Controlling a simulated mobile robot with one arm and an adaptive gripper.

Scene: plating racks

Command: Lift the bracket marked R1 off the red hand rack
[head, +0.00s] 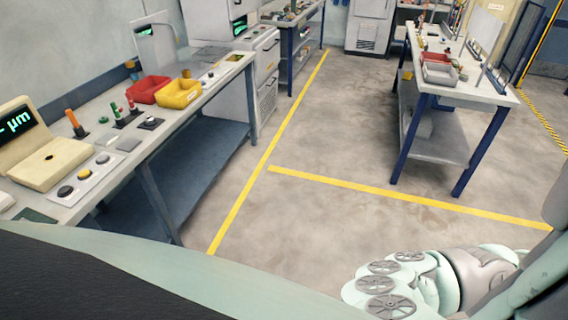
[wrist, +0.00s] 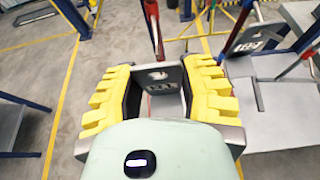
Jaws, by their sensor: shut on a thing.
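In the wrist view my gripper (wrist: 160,72) has its yellow-padded fingers on either side of a dark grey bracket (wrist: 172,79). It is shut on this bracket. The bracket carries a pale marking that is hard to read and has a hole near its top. A red post (wrist: 152,18) of the hand rack rises just beyond the bracket. I cannot tell whether the bracket still touches the rack. The head view does not show the gripper or the bracket.
A second dark bracket (wrist: 246,38) with pale marking hangs at the right, near another red bar (wrist: 298,64). In the head view, a workbench (head: 212,82) with red (head: 148,89) and yellow (head: 180,93) bins stands left. Another table (head: 470,92) stands right. Open floor lies between.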

